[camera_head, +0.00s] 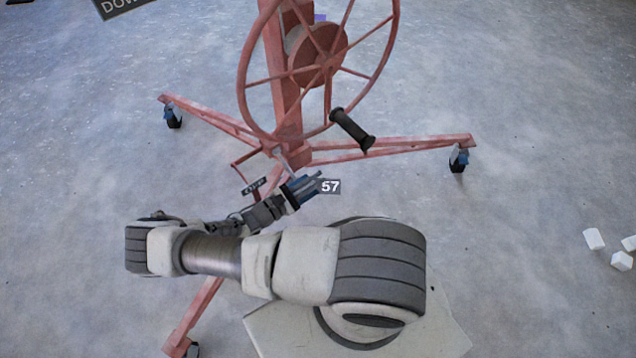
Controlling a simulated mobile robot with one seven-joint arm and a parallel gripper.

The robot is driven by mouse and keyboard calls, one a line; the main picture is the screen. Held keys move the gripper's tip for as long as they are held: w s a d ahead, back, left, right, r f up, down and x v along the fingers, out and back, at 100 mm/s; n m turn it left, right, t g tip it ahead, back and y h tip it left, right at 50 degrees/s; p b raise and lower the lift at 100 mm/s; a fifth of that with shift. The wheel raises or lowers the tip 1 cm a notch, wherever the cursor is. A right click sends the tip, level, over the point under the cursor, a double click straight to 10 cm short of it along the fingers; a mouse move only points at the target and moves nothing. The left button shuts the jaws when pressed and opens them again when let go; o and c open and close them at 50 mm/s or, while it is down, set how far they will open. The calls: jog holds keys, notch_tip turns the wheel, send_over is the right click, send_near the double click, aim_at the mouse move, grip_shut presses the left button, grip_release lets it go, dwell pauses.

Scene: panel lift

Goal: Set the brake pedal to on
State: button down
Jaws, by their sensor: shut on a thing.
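The red panel lift stands ahead of me, with its mast (284,100), large handwheel (246,84) and splayed legs. My gripper (308,186), with blue-grey fingers, is low by the foot of the mast, below the wheel. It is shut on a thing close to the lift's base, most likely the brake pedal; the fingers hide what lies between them. A thin pale rod (285,164) runs down from the base towards the gripper. I cannot read the pedal's setting.
The wheel's black handle (352,129) hangs above and right of my gripper. A small "57" tag (330,187) shows beside the fingers. Legs with casters (458,160) spread left, right and towards me. White blocks (621,261) lie at the far right.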

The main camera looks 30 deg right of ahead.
jog(key=shift+a+f+m, duration=0.1)
jog(key=shift+f+m, duration=0.2)
jog(key=shift+f, duration=0.05)
dwell(0.4)
jog(key=c, duration=0.9)
grip_release()
jog(key=a, duration=0.5)
jog(key=s+a+p, duration=0.1)
jog(key=a, duration=1.1)
jog(key=shift+s+a+p, duration=0.15)
jog(key=shift+s+p, duration=0.2)
